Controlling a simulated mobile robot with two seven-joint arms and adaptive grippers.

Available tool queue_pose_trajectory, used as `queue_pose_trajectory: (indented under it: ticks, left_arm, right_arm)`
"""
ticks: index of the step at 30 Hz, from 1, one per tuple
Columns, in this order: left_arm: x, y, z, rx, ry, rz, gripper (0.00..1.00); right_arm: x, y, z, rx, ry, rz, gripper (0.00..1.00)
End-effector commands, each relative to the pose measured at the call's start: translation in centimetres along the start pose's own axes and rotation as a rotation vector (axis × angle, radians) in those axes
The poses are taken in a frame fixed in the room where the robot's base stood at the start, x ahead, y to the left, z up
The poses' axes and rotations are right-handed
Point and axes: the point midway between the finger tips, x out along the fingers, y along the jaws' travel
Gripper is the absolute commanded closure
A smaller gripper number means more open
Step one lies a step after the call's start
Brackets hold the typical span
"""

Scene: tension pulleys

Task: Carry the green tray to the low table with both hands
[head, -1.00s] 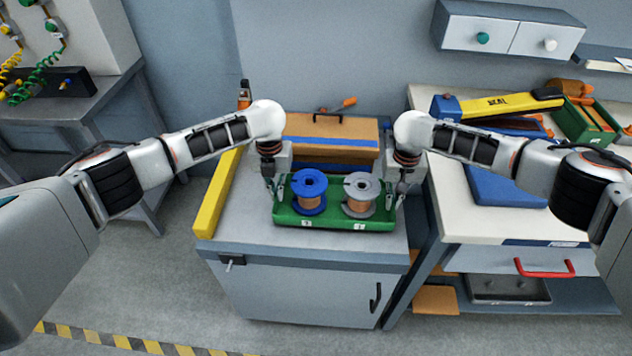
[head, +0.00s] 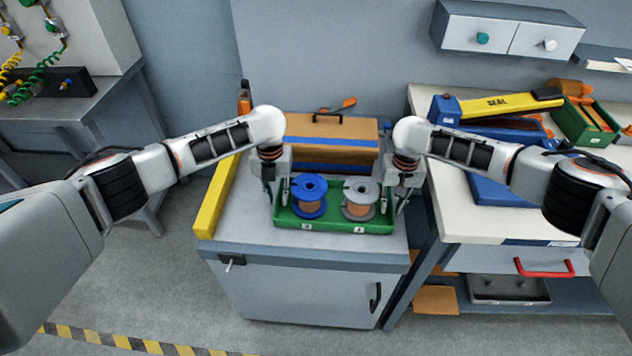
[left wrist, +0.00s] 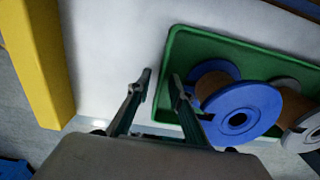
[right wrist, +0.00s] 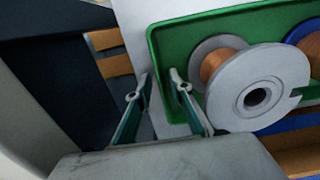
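The green tray (head: 335,222) sits on the grey top of a low cabinet (head: 235,217). It carries a blue spool (head: 309,188) and a grey spool (head: 360,188), both wound with copper-coloured wire. My left gripper (head: 272,190) is at the tray's left end; in the left wrist view its fingers (left wrist: 160,82) are apart, one outside the end wall and one over the rim. My right gripper (head: 397,197) is at the right end; in the right wrist view its fingers (right wrist: 163,78) are likewise apart around the wall. Contact with the wall is unclear.
A yellow bar (head: 217,200) lies along the cabinet's left edge. A brown case (head: 330,130) stands behind the tray. A white-topped bench (head: 460,225) with a green bin (head: 580,125) is close on the right.

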Motion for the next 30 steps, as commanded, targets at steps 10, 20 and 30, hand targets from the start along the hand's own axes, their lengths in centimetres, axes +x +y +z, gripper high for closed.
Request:
queue_pose_trajectory:
  ticks: [10, 20, 30]
  left_arm:
    - [-5.1, 0.1, 0.1, 0.001, -0.004, -0.002, 0.79]
    - [-10.7, 0.1, 0.1, -0.001, -0.002, 0.0, 0.79]
    - [-12.0, 0.1, 0.0, -0.001, 0.0, 0.001, 0.79]
  right_arm:
    - [0.0, -0.1, 0.0, 0.0, 0.0, -0.001, 0.79]
    - [0.0, -0.1, 0.0, 0.0, 0.0, -0.001, 0.79]
    - [-1.8, -0.1, -0.1, -0.001, 0.002, -0.003, 0.79]
